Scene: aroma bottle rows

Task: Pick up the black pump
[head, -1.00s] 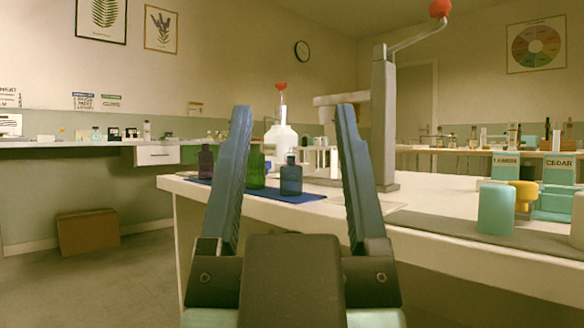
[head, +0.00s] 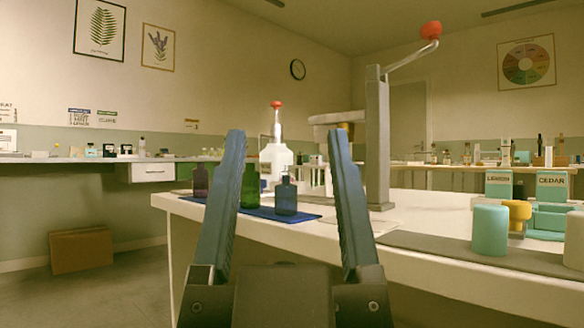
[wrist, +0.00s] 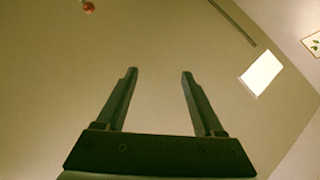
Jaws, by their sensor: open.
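My gripper (head: 287,133) is open and empty, its two blue-grey fingers pointing up in the middle of the head view. It also shows in the wrist view (wrist: 158,73) against the ceiling. I cannot make out a black pump for certain. Small dark items (head: 108,150) stand on the far left counter, too small to identify. Dark-topped bottles (head: 505,152) stand on the back right shelf.
The white table (head: 420,215) holds a blue mat (head: 262,212) with purple, green and blue bottles, a grey post (head: 377,145) with a red-knobbed crank, and teal and yellow containers at right. A brown box (head: 82,250) lies on the floor at left. The left floor is otherwise clear.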

